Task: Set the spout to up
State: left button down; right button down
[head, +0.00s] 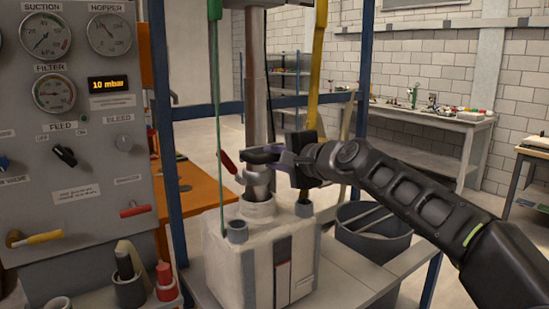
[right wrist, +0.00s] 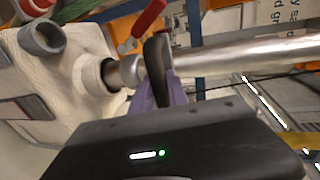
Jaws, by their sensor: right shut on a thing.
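The spout is a metal pipe (head: 256,95) that hangs down to the white cloth neck (head: 257,207) of a bulk bag (head: 250,250). Its narrow lower end (head: 258,187) meets the neck, and the right wrist view shows that end (right wrist: 112,73) inside the neck's opening. My right gripper (head: 265,157) comes in from the right and is shut on the spout near its lower end. The right wrist view shows its fingers (right wrist: 160,75) across the metal, hiding part of it. A red-handled lever (head: 228,162) sits just left of the fingers.
A control panel (head: 75,140) with gauges stands at left. Blue frame posts (head: 167,130) flank the bag, with a green strap (head: 217,120) and a yellow strap (head: 315,85). A dark round tub (head: 372,235) sits right of the bag, below my arm.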

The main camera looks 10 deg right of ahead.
jog(key=p, duration=1)
send_near(262, 105)
jog(key=x, duration=0.5)
jog(key=shift+r, duration=0.3)
jog(key=c, duration=1.5)
grip_release()
jog(key=shift+w+f, duration=0.1)
jog(key=shift+o, duration=1)
jog(key=shift+f, duration=0.15)
jog(key=b+v, duration=0.2)
jog(key=v, duration=0.6)
